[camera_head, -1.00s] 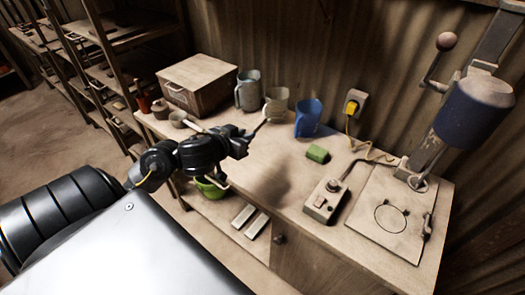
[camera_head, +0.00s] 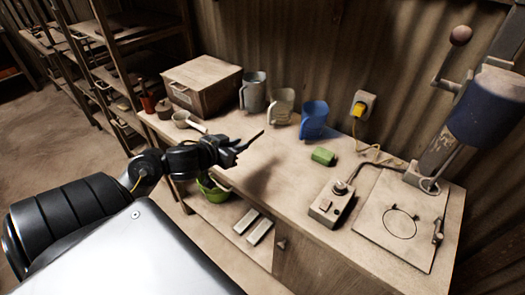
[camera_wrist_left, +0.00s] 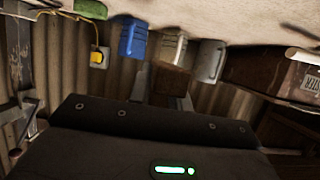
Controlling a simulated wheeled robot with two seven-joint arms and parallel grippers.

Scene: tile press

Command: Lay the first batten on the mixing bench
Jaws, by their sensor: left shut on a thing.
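My left gripper (camera_head: 238,149) is over the front left part of the mixing bench (camera_head: 285,195), apparently a little above it. It is shut on a brown wooden piece, seen end-on as a block between the fingers in the left wrist view (camera_wrist_left: 172,83); this looks like a batten. In the head view only a thin dark sliver sticks out past the fingers, so its full length is hidden. Two pale strips (camera_head: 259,231) lie on the lower shelf under the bench. My right gripper is not in view.
A wooden box (camera_head: 203,83), a grey jug (camera_head: 254,92), a beige mug (camera_head: 283,106) and a blue jug (camera_head: 314,119) line the back. A green block (camera_head: 323,156), a control box (camera_head: 329,203) and the press (camera_head: 480,110) stand to the right. The bench's middle front is clear.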

